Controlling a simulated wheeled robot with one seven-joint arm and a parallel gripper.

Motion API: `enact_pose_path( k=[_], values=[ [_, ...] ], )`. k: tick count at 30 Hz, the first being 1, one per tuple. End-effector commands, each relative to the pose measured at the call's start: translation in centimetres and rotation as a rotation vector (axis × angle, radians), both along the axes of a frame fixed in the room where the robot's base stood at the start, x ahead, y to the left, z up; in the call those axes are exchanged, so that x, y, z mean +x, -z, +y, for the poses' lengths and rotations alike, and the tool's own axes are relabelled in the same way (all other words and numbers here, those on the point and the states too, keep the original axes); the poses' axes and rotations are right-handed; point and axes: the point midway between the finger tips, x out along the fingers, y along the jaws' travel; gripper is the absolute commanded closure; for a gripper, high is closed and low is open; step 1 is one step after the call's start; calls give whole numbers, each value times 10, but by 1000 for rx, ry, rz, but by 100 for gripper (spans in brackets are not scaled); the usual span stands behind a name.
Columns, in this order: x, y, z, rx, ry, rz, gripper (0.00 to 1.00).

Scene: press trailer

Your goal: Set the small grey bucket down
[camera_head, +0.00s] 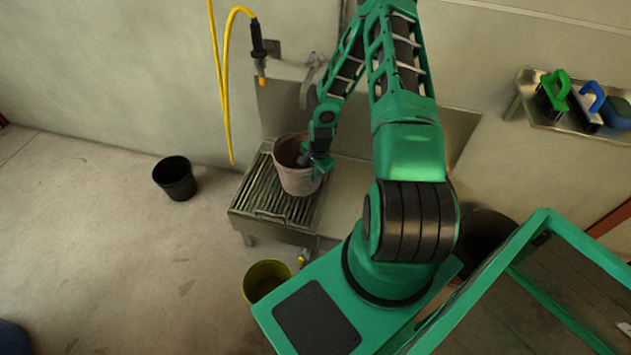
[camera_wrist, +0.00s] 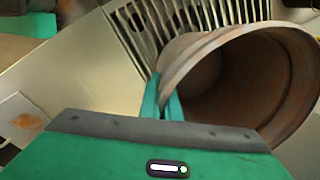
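The small grey bucket (camera_head: 299,181) is brownish grey, worn and open-topped. It is at or just over the slatted rack (camera_head: 262,194) of a metal sink unit; I cannot tell whether its base touches the slats. In the head view it looks nearly upright. My gripper (camera_head: 318,165) is at its right rim. In the wrist view the bucket (camera_wrist: 185,58) shows its open mouth, and the two green fingers of my gripper (camera_wrist: 163,102) are closed on its rim, one on each side of the wall. The bucket's underside is hidden.
A black bucket (camera_head: 175,180) stands on the floor to the left. A yellow bucket (camera_head: 267,277) is on the floor in front of the rack. A yellow hose (camera_head: 226,90) hangs at the wall. A wall shelf (camera_head: 571,121) holds brushes at the right. Left rack slats are clear.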

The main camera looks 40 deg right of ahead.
Motion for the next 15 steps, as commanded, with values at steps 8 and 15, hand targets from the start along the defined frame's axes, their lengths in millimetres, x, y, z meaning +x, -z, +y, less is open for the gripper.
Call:
enact_pose_path(
  k=[8, 15],
  values=[
    [-1, 33, 0, 1, 1, 1, 100],
    [0, 34, 0, 0, 1, 1, 100]
  ],
)
